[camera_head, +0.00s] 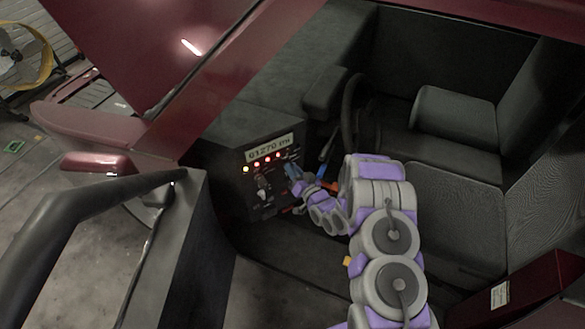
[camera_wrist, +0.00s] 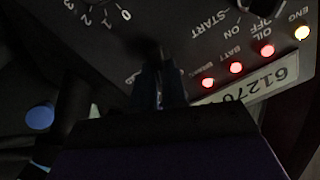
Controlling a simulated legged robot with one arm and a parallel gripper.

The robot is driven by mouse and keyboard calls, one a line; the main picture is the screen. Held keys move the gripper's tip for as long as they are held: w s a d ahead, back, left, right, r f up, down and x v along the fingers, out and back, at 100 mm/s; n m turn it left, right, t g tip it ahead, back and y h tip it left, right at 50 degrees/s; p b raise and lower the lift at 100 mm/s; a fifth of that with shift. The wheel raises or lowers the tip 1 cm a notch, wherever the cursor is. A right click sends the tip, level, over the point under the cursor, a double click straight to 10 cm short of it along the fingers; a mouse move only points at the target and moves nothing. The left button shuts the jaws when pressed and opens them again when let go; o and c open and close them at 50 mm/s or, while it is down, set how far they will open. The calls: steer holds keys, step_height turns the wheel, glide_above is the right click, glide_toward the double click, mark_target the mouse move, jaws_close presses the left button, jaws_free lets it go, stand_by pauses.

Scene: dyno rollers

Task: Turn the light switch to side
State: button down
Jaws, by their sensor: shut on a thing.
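The dark control panel (camera_head: 268,172) carries a display, a row of lit lamps and several controls. My gripper (camera_head: 293,173) reaches from the right to the panel's right side, below the display. In the wrist view, my gripper (camera_wrist: 160,88) is dark and its narrow fingers are shut on a small dark switch (camera_wrist: 149,48) that stands out from the panel. The fingers and shadow hide most of this switch, and its label cannot be read, so its exact setting cannot be told.
A key-type switch marked START, ON and OFF (camera_wrist: 240,8) and a numbered dial (camera_wrist: 98,12) are close by. A steering wheel (camera_head: 349,112) stands right of the panel. A black bar (camera_head: 95,197) and the car's open door frame are at the left.

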steer(key=shift+w+d+m+p, duration=0.15)
steer(key=shift+m+p, duration=0.2)
steer(key=shift+m, duration=0.85)
steer(key=shift+f, duration=0.1)
steer(key=c, duration=1.2)
jaws_free()
steer(key=shift+o, duration=0.2)
steer(key=p+v, duration=0.1)
steer(key=v, duration=1.6)
steer(key=shift+p, duration=0.4)
steer(key=shift+d, duration=0.1)
